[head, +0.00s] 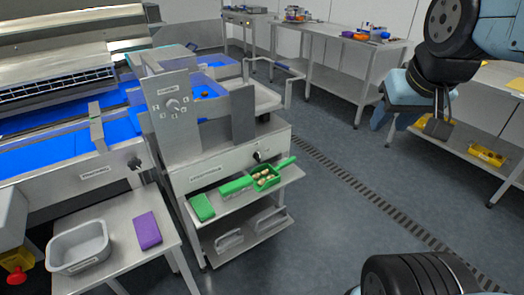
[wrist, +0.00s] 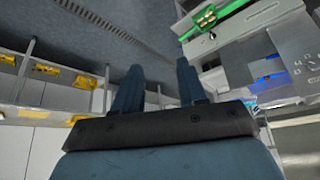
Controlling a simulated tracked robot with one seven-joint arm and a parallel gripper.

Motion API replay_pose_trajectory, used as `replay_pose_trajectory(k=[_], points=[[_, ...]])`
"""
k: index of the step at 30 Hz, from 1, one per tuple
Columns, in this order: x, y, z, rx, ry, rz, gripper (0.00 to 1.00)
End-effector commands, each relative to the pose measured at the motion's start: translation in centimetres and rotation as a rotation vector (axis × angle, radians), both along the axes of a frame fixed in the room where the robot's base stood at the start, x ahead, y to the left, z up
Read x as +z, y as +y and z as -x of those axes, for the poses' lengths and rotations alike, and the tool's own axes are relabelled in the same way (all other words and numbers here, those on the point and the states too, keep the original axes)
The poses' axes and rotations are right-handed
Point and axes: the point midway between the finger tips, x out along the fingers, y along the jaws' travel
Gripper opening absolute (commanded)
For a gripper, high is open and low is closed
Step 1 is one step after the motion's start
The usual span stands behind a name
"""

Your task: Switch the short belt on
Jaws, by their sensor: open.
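A short machine with a blue belt (head: 203,82) stands in the middle left of the head view. Its front panel (head: 225,170) carries a small black knob (head: 257,156) at the right and a label at the left. An upright grey plate on it has a dial (head: 172,104) with marks around it. The dial plate also shows at the right edge of the wrist view (wrist: 308,62). My gripper (wrist: 159,66) is open and empty, with its two dark blue fingers apart. In the head view it hangs at the upper right (head: 384,122), well away from the machine.
A longer blue-belt machine at the left has its own black knob (head: 134,163). A green scoop with dates (head: 266,177) and a green block (head: 202,207) lie on the lower shelf. A side table holds a grey tub (head: 78,246) and purple block (head: 147,230). The floor between is clear.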

Motion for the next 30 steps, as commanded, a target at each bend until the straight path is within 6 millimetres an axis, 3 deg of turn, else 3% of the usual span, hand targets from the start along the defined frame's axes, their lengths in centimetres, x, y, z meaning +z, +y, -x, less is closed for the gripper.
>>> replay_pose_trajectory(k=[5,14,21,30], points=[[-0.6,0.2,-4.0,0.019,-0.034,0.037,0.41],[-3.2,0.4,-14.1,0.113,-0.147,0.123,0.41],[-6.5,1.4,-21.5,0.209,-0.238,0.167,0.41],[-12.1,3.5,-29.1,0.338,-0.360,0.176,0.41]])
